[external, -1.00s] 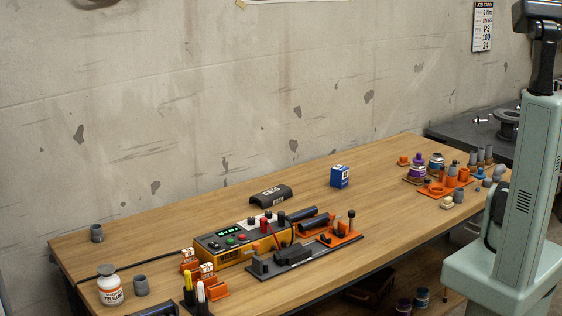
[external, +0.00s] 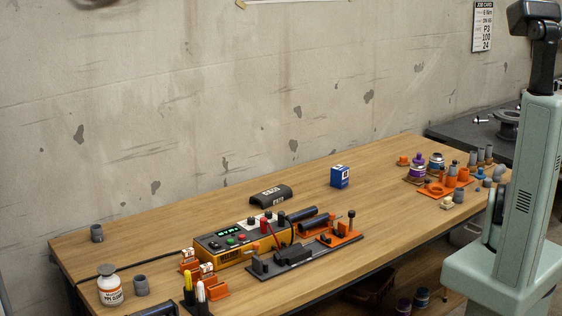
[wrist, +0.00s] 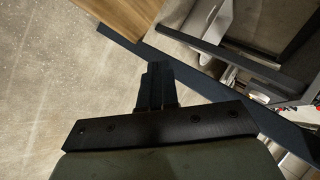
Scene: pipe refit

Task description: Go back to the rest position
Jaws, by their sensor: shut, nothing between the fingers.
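My gripper (wrist: 156,82) shows in the wrist view as two dark fingers close together, shut and empty. It hangs clear of any object, with the concrete-like floor behind it. In the external view my gripper is out of the picture; only my pale green column and a dark upper arm link show at the right edge.
In the external view a wooden bench (external: 240,283) holds a yellow meter unit (external: 235,243), a blue box (external: 340,176), a black cover (external: 271,195), a white bottle (external: 110,288) and orange fittings at the right. In the wrist view the bench corner (wrist: 118,14) lies beyond the fingers.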

